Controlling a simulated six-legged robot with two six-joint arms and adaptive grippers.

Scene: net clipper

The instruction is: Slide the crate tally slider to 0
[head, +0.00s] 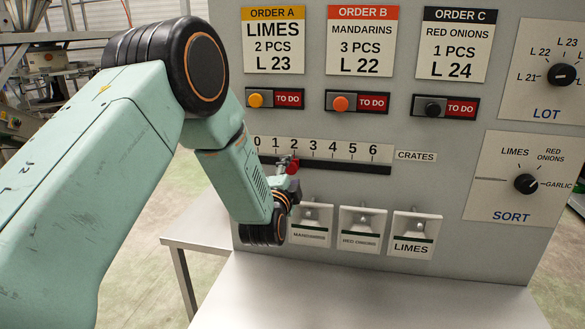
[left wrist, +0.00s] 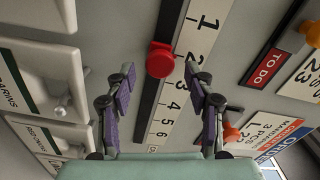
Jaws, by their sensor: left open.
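The crate tally slider's red knob (head: 293,167) sits on its dark slot (head: 345,166) below the printed 0 to 6 scale, close to the 2. In the left wrist view the red knob (left wrist: 160,60) shows beyond and between the fingertips of my left gripper (left wrist: 160,72). The gripper is open and its fingers stand on either side of the knob, with gaps visible. In the head view the left gripper (head: 286,176) is at the knob, partly hidden by my own wrist. My right gripper is not in view.
Order buttons (head: 341,103) sit above. The lot (head: 561,74) and sort (head: 526,184) dials are at right. A grey table (head: 350,295) lies below.

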